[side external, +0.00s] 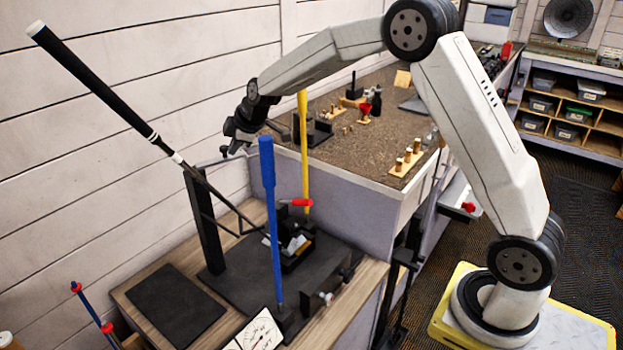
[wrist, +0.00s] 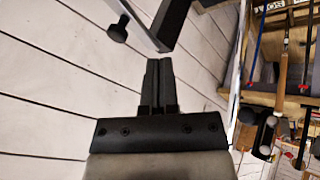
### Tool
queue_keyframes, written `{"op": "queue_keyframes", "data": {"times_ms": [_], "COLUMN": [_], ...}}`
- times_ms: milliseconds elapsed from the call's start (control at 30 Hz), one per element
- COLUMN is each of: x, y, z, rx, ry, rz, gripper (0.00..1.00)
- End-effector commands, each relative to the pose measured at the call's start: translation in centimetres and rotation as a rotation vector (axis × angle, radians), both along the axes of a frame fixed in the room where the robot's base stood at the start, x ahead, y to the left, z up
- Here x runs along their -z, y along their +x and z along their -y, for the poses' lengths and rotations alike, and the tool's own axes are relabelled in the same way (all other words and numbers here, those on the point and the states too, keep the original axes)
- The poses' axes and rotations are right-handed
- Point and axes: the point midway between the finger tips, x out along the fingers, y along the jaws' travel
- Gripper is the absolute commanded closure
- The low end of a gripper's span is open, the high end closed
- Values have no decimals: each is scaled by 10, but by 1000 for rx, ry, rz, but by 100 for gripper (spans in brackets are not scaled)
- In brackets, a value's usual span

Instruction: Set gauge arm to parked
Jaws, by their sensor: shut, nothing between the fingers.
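A thin grey arm, which looks like the gauge arm (side external: 208,161), reaches out from the top of a black upright post (side external: 206,222) on the bench by the wall. In the wrist view a grey bar (wrist: 146,27) runs across the top, with a black knob (wrist: 117,30) at its left and a dark post end (wrist: 172,22) at its right. My gripper (side external: 228,152) is beside the arm's outer end, with its fingers shut and empty. In the wrist view the fingertips (wrist: 158,60) point at the bar and knob with a small gap visible. I cannot tell their depth.
A black-gripped club (side external: 95,82) slants past the post. A blue shaft (side external: 276,225) and a yellow shaft (side external: 304,145) stand upright nearby. A red-handled clamp (side external: 297,202) and white dial faces (side external: 259,332) are on the low bench. The wall (side external: 70,190) is close behind.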

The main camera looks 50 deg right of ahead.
Motion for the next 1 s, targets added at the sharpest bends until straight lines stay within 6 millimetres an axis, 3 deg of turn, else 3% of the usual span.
{"op": "queue_keyframes", "data": {"times_ms": [200,600,1000], "x": [23,26,27], "y": [15,42,48], "z": [-2,15,19], "rx": [-1,0,0], "ry": [-1,0,-1], "rz": [-1,1,1], "gripper": [100,100,100]}}
